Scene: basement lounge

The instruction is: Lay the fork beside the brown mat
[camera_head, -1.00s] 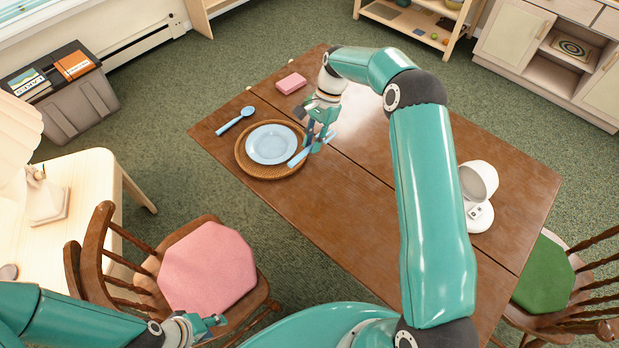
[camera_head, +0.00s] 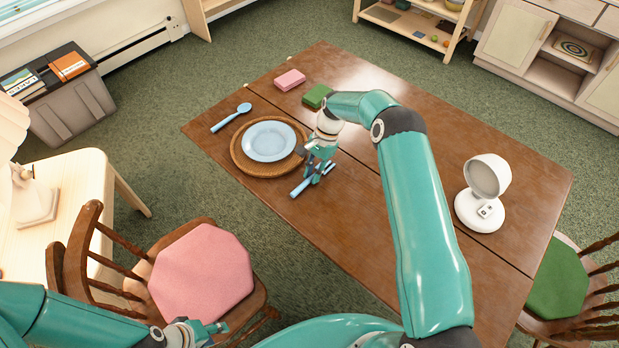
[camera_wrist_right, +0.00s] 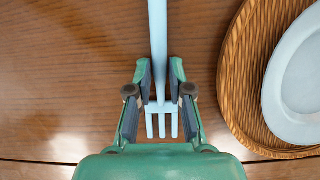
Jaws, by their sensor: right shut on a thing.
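The light blue fork (camera_head: 301,188) is in my right gripper (camera_head: 314,176), off the right side of the round brown woven mat (camera_head: 240,162). In the right wrist view the fork (camera_wrist_right: 158,40) runs between the fingers of the right gripper (camera_wrist_right: 160,76), which are shut on it near the tines. A strip of bare wood separates it from the mat (camera_wrist_right: 232,85). The fork is low over the table or on it; I cannot tell which. A light blue plate (camera_head: 269,141) lies on the mat. My left gripper (camera_head: 217,328) is empty near the pink-cushioned chair; its opening is unclear.
A blue spoon (camera_head: 230,118) lies left of the mat on the wooden table (camera_head: 400,250). A pink block (camera_head: 289,80) and a green block (camera_head: 316,96) lie behind it. A white lamp-like device (camera_head: 484,190) stands at the right. The table's front middle is clear.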

